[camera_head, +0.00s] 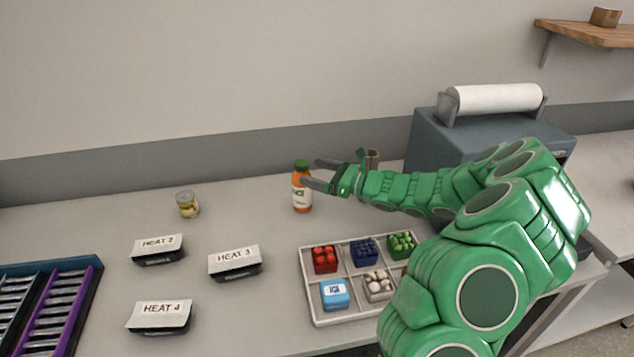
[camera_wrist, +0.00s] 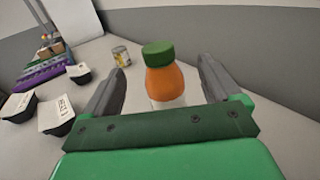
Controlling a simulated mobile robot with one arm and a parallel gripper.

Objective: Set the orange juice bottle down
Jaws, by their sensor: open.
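The orange juice bottle (camera_head: 302,190) stands upright on the grey counter, toward the back. It has a green cap, orange contents and a pale label. My gripper (camera_head: 312,172) reaches in from the right, with its two fingers apart near the bottle. In the wrist view the bottle (camera_wrist: 165,75) is centred between the two open fingers of my gripper (camera_wrist: 162,85), with gaps on both sides. The lower part of the bottle is hidden there by the gripper body.
A can (camera_head: 187,205) stands left of the bottle. Several labelled black trays, such as HEAT 3 (camera_head: 235,262), lie at front left. A compartment tray (camera_head: 317,312) with food items is in front. A grey machine (camera_head: 440,135) with a white roll stands at right. Counter between can and bottle is clear.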

